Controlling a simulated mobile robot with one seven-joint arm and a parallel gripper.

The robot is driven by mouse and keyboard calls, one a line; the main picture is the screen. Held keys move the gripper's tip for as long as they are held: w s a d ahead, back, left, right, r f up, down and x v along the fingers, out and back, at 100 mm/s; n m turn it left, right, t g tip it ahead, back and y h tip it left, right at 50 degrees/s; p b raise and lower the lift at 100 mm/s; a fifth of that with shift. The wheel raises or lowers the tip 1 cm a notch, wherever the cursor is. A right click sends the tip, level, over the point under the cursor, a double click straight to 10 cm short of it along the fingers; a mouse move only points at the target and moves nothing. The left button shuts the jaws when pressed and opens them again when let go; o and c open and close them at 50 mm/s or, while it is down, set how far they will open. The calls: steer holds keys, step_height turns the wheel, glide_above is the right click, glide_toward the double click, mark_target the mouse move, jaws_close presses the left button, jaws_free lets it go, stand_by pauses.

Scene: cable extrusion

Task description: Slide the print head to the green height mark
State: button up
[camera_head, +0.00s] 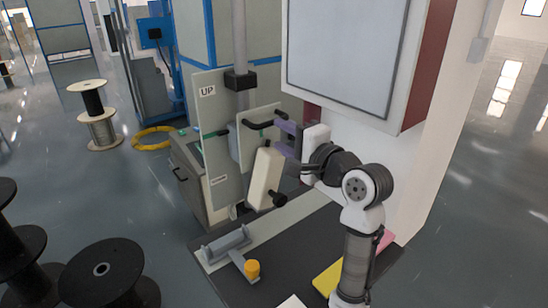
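The print head is a pale plate (258,142) with a black bar handle (258,124) on its front and a cream box (265,177) hanging tilted below. It rides at a grey vertical column (240,40) against a pale back panel (210,112). A green mark (211,134) shows as a thin line on the panel, left of the head, near handle height. My gripper (281,138) has purple fingers that look spread apart at the right end of the handle. I cannot tell whether they touch it.
An "UP" label (207,91) is high on the panel. A black collar (239,80) sits on the column above the head. A large screen (345,50) hangs close above my arm. An orange knob (252,268) and a grey bracket (225,242) are on the dark bench.

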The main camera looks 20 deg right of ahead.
steer(key=shift+p+v, duration=0.3)
steer(key=shift+v, duration=1.6)
